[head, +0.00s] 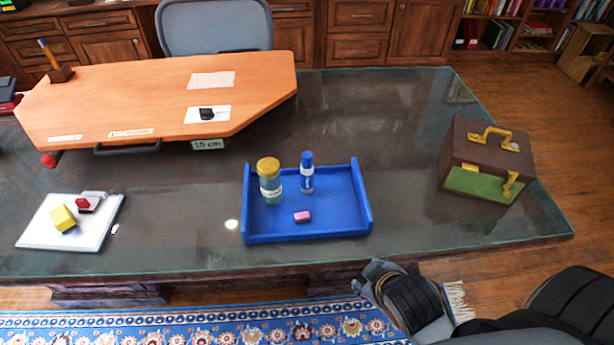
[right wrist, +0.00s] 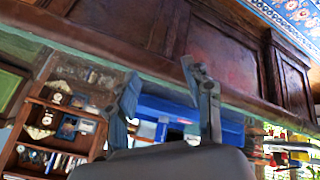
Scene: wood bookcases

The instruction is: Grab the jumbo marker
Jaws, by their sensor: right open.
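The jumbo marker (head: 307,173) appears to be the blue-capped cylinder with a white and blue label. It stands upright in the back middle of a blue tray (head: 310,237) on the glass-topped desk. My right gripper (head: 371,278) is at the desk's front edge, in front of and to the right of the tray, well apart from the marker. Its two fingers are spread and empty in the right wrist view (right wrist: 165,92). My left gripper is not in view.
In the tray, a yellow-lidded jar (head: 269,182) stands left of the marker, and a pink eraser (head: 302,217) lies in front. A brown box (head: 470,160) is at right, a white board (head: 45,238) at left, and a wooden drawing board (head: 150,95) behind. Glass right of the tray is clear.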

